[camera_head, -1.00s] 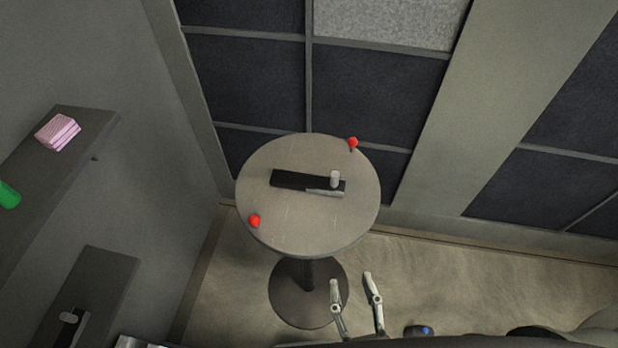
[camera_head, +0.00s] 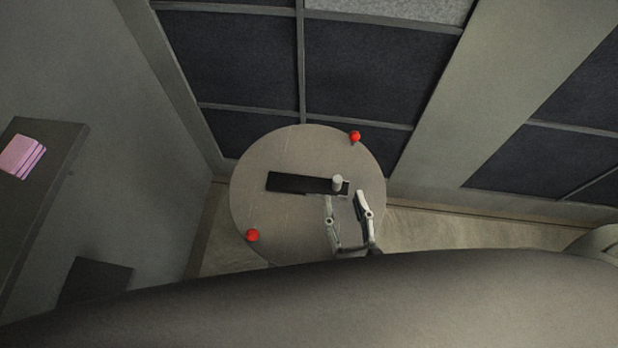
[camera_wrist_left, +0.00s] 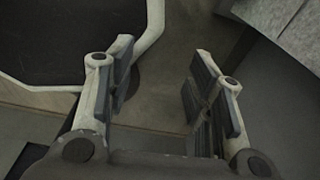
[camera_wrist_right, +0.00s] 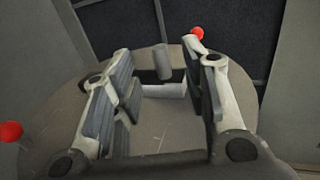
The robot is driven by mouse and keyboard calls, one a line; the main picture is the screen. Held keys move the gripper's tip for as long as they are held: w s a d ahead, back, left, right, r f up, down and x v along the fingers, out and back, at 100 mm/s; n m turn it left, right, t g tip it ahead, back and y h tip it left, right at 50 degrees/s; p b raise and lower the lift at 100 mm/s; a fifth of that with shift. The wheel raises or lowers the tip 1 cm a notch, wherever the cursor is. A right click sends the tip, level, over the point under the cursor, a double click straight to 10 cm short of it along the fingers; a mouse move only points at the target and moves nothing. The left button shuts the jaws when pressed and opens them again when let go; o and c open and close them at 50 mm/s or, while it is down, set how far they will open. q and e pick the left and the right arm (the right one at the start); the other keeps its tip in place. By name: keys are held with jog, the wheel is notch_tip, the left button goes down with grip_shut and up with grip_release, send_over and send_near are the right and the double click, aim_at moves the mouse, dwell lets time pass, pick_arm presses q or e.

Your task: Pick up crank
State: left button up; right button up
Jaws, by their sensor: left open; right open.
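The crank (camera_head: 295,184) is a dark flat bar lying on the round table (camera_head: 262,212), with a short pale upright cylinder (camera_head: 337,182) at its right end. My right gripper (camera_head: 344,197) is open and empty over the near side of the table, its fingertips close to that end. In the right wrist view the cylinder (camera_wrist_right: 162,62) and a pale plate (camera_wrist_right: 160,91) show between the open fingers, further ahead; the rest of the bar is mostly hidden. My left gripper (camera_wrist_left: 158,75) is open and empty in its wrist view, away from the table.
Two red balls stand near the table's rim, one at far right (camera_head: 354,136) and one at near left (camera_head: 252,235). A shelf with pink blocks (camera_head: 21,157) is on the left wall. Dark panels (camera_head: 370,75) stand behind the table. My own body hides the near floor.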

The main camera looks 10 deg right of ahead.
aim_at(339, 185)
jog(key=shift+w, duration=0.4)
jog(key=w+p, duration=0.1)
jog(key=w, duration=0.3)
jog(key=shift+w+r+p, duration=0.1)
jog(key=shift+w+p, duration=0.2)
jog(key=shift+w, duration=0.55)
jog(key=c, duration=0.7)
grip_shut()
pick_arm(q)
jog(key=shift+w+r, duration=0.2)
jog(key=shift+r, duration=0.3)
jog(key=shift+w+r, duration=0.15)
jog(key=shift+r, duration=0.3)
